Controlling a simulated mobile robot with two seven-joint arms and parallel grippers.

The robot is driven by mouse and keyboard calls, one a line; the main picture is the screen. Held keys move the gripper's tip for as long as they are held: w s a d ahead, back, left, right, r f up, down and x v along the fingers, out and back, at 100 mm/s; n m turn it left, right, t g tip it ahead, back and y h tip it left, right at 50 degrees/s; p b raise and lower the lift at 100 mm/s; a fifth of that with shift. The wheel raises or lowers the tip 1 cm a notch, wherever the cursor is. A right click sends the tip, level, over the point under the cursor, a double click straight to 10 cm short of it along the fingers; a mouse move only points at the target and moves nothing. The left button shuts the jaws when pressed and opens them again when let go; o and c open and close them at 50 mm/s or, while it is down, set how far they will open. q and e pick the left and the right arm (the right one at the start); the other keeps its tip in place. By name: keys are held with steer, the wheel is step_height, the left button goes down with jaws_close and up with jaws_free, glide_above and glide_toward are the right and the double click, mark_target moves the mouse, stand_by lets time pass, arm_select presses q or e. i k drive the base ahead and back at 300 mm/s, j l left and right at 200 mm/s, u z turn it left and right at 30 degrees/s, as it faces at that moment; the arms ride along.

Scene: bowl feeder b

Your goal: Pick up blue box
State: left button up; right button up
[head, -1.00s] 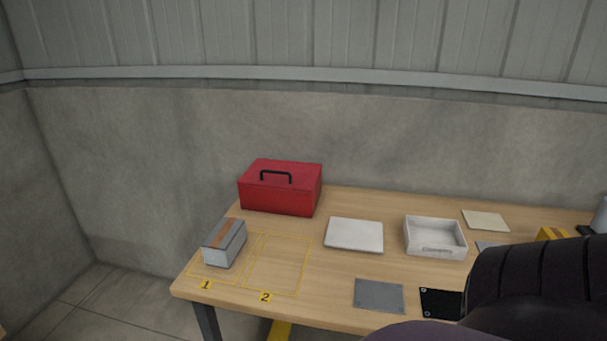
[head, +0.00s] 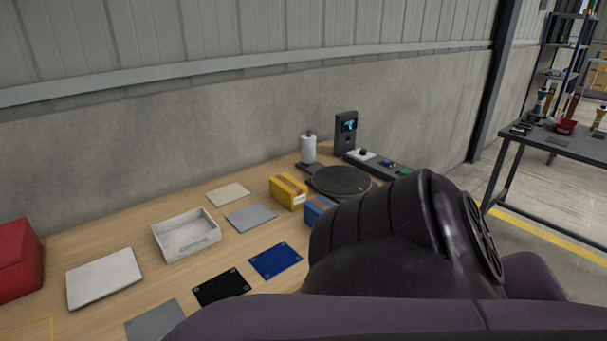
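The blue box (head: 317,210) sits on the wooden table (head: 95,240), just right of the yellow box (head: 288,191) and in front of a dark round plate (head: 339,181). A brown strip shows on its top. My dark arm covers its right and lower part. My arm fills the lower right of the head view, and I cannot tell from the picture whether it touches the box. Neither gripper's fingers show.
A white tray (head: 186,236), a white slab (head: 104,278) and flat grey, black and blue plates lie on the table. A red toolbox (head: 16,260) is at the left. A white bottle (head: 309,149) and a dark device (head: 346,133) stand at the back. Another table (head: 560,141) is at the right.

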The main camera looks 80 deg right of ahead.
mark_target(312, 209)
steer(key=z, duration=2.6)
steer(key=l+u, duration=0.1)
steer(key=u, duration=0.35)
steer(key=l+u, duration=0.1)
steer(key=u, duration=0.4)
steer(key=l+u, duration=0.1)
steer(key=u, duration=0.35)
steer(key=k+l+u, duration=0.1)
steer(key=l+u, duration=0.25)
steer(key=k+l+u, duration=0.15)
steer(key=l+u, duration=0.15)
steer(key=l, duration=0.1)
